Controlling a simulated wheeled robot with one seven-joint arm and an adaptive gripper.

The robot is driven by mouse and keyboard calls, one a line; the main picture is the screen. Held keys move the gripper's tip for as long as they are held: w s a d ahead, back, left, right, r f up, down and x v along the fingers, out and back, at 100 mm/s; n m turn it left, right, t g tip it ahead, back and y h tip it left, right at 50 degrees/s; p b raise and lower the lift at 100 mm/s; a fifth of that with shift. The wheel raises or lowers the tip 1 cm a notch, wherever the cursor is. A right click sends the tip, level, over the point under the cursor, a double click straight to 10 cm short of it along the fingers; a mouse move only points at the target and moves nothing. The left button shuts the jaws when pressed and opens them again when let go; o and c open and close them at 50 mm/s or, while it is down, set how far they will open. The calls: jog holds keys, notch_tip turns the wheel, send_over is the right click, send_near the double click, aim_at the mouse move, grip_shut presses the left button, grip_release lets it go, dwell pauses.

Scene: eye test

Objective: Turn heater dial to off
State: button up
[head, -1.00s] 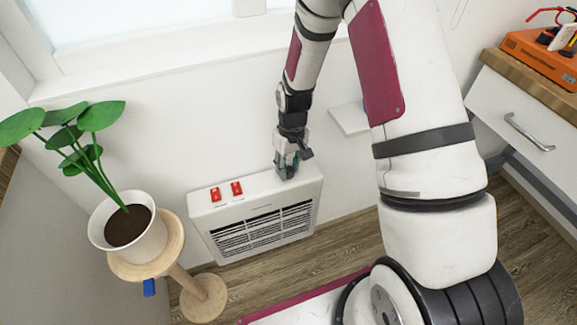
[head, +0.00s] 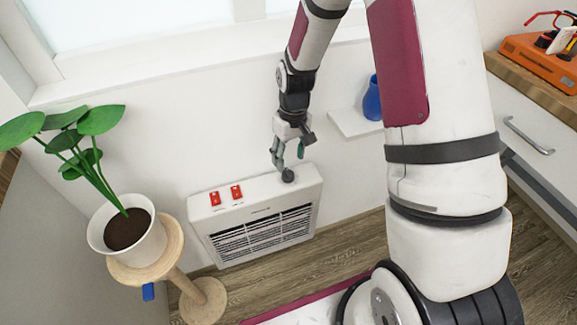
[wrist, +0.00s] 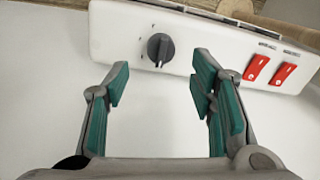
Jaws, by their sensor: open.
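The white heater (head: 258,222) stands against the wall under the window. Its dark grey dial (head: 288,175) is on the right of its top panel; in the wrist view the dial (wrist: 159,48) has a light pointer line and small marks around its left side. My gripper (head: 288,160) is just above the dial. In the wrist view my gripper (wrist: 160,85) is open and empty, its green-padded fingers spread to either side below the dial and apart from it. Two red switches (head: 226,194) sit on the panel's left.
A potted plant (head: 130,228) on a wooden stand (head: 176,240) is left of the heater. A small white shelf (head: 352,122) with a blue vase (head: 372,100) is on the wall to the right. A drawer cabinet (head: 520,118) stands far right.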

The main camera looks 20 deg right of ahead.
notch_tip(320, 180, up, 6)
jog(key=shift+d+f, duration=0.1)
jog(key=shift+d, duration=0.05)
dwell(0.5)
notch_tip(320, 180, up, 11)
send_over(290, 172)
jog(key=s, duration=0.6)
jog(key=s+r+m+h, duration=0.1)
jog(key=s+r, duration=0.6)
jog(key=s+r+m+t, duration=0.1)
jog(key=s+r, duration=0.1)
jog(key=s, duration=0.7)
jog(key=s+r+m, duration=0.1)
jog(key=s+r, duration=0.1)
jog(key=s, duration=0.8)
notch_tip(290, 172, up, 18)
jog(key=t+p, duration=0.3)
jog(key=p, duration=1.3)
jog(key=shift+n, duration=0.3)
